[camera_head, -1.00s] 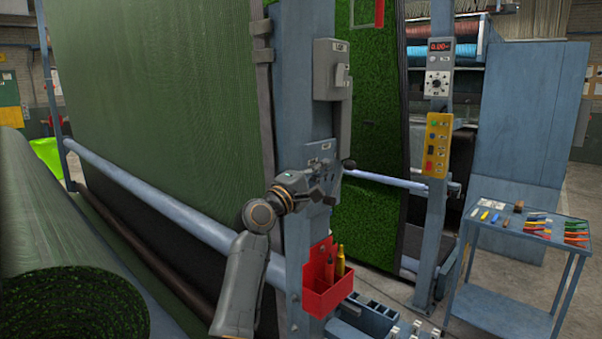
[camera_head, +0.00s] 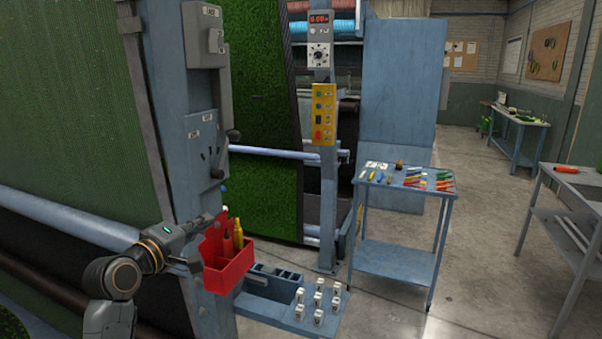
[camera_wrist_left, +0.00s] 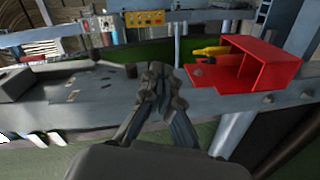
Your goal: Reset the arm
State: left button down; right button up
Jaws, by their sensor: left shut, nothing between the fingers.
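My left arm comes in from the lower left in the head view. Its gripper (camera_head: 206,249) is beside the blue-grey post (camera_head: 176,110), left of the red tool box (camera_head: 228,268), and is partly hidden there. In the left wrist view the gripper (camera_wrist_left: 158,72) is shut and empty, its fingers together in front of the post (camera_wrist_left: 215,103). The red box (camera_wrist_left: 262,62) is to the right of the fingers in that view, with a yellow-handled tool (camera_wrist_left: 210,51) in it. I cannot tell whether the gripper touches the post or the box. My right gripper is not in view.
A lever panel (camera_head: 205,140) is on the post above the gripper. A shelf with several small white blocks (camera_head: 318,300) juts out below the red box. A blue tool cart (camera_head: 395,262) stands to the right, with open floor (camera_head: 470,260) beyond it.

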pick_arm(q)
jog(key=s+d+f+m+g+y, duration=0.1)
jog(key=s+f+m+g, duration=0.2)
jog(key=s+f, duration=0.65)
jog(key=s+d+f+m+g+y, duration=0.25)
jog(key=s+f, duration=0.25)
jog(key=f, duration=0.9)
jog(key=s+a+f+m+g+y, duration=0.1)
jog(key=s+f+m+g, duration=0.35)
jog(key=s, duration=0.85)
jog(key=s+f+m+g+y, duration=0.15)
jog(key=s+f, duration=0.55)
jog(key=s, duration=0.7)
notch_tip(320, 180, down, 29)
jog(key=s+g, duration=0.2)
jog(key=s+a+f+m+g+b, duration=0.1)
jog(key=s+a+f, duration=0.2)
jog(key=s+f, duration=1.1)
jog(key=shift+s+a+f, duration=0.2)
jog(key=shift+s+f, duration=0.1)
jog(key=shift+s, duration=0.9)
jog(key=shift+g, duration=0.25)
